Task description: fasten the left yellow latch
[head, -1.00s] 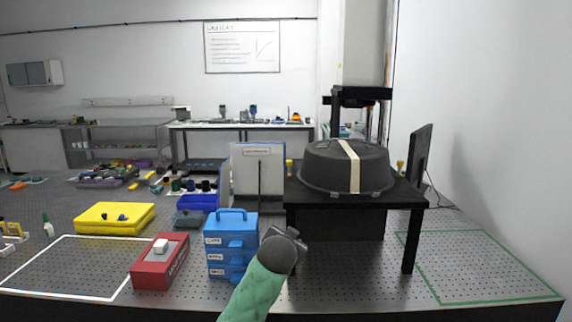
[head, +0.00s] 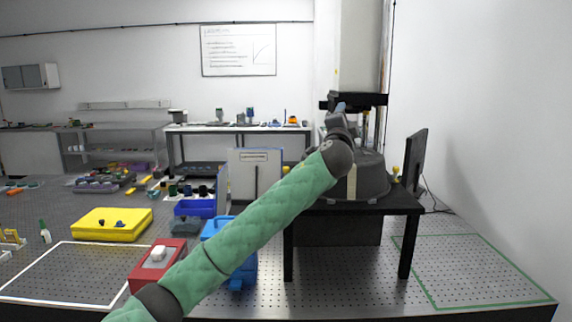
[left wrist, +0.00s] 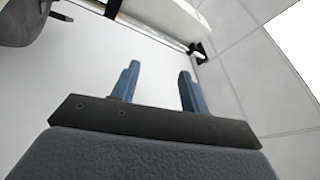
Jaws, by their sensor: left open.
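The left yellow latch (head: 286,169) is a small yellow piece at the left edge of the black stand (head: 403,201), just left of my arm. Whether it is fastened is too small to tell. A second yellow latch (head: 396,172) is at the right. The dark grey domed cover (head: 374,174) with a cream strip sits on the stand, its left part hidden by my left arm. My left gripper (head: 340,107) is raised above the dome, right of and higher than the left latch. In the left wrist view its blue fingers (left wrist: 158,85) are apart, with nothing between them.
A black upright panel (head: 415,160) stands at the stand's right. A pale column with a black bracket (head: 370,100) rises behind the dome. A blue drawer box (head: 243,272) and a red box (head: 150,262) are near my arm. The green-outlined area (head: 470,270) is empty.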

